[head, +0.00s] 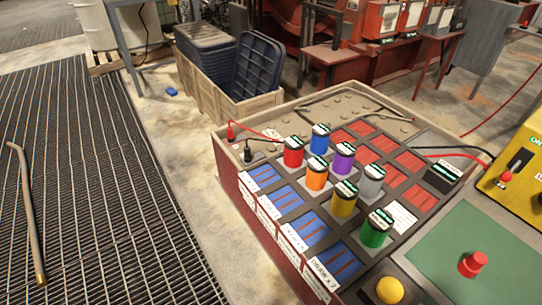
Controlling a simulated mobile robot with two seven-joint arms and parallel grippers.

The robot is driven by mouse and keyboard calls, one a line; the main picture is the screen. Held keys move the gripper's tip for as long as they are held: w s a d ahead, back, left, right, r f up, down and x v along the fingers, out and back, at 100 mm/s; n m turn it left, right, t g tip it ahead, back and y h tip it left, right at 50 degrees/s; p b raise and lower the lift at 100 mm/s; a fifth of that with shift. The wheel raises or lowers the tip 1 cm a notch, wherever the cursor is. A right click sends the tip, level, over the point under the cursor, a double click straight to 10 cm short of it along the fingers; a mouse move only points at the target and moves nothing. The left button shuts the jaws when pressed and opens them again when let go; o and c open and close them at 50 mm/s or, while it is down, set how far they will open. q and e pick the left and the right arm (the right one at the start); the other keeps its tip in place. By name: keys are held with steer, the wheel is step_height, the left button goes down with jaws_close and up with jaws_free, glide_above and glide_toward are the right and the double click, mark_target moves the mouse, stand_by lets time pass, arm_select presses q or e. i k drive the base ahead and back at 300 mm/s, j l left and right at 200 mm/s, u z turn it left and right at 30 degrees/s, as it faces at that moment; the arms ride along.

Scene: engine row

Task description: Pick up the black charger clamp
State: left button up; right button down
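A small black clamp (247,153) stands upright at the near left corner of the engine row's top, with a dark cable running right from it. A similar red clamp (231,131) with a red cable stands just behind it, at the left edge. A yellow charger box (522,175) is cut off at the right edge; red and black cables run towards it. Neither of my grippers is in view.
Coloured cylinders, among them a red one (293,152) and a green one (376,228), stand on the engine row (258,215). A wooden crate (208,92) with blue bins is behind. The grating floor (90,200) is mostly clear, with a bent pipe (29,210).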

mark_target(248, 158)
steer(key=i+j+z, duration=0.15)
steer(key=z, duration=0.25)
steer(key=i+j+z, duration=0.1)
steer(key=j+z, duration=0.15)
steer(key=z, duration=0.2)
steer(key=j+z, duration=0.25)
steer(key=z, duration=0.15)
steer(key=i+j+z, duration=0.1)
steer(key=j+z, duration=0.15)
steer(key=z, duration=0.15)
steer(key=j+z, duration=0.15)
steer(key=j, duration=0.4)
steer(key=j+z, duration=0.2)
steer(key=j, duration=0.35)
steer(key=k+j+z, duration=0.15)
steer(key=j, duration=0.4)
steer(key=j+z, duration=0.15)
steer(key=j, duration=0.35)
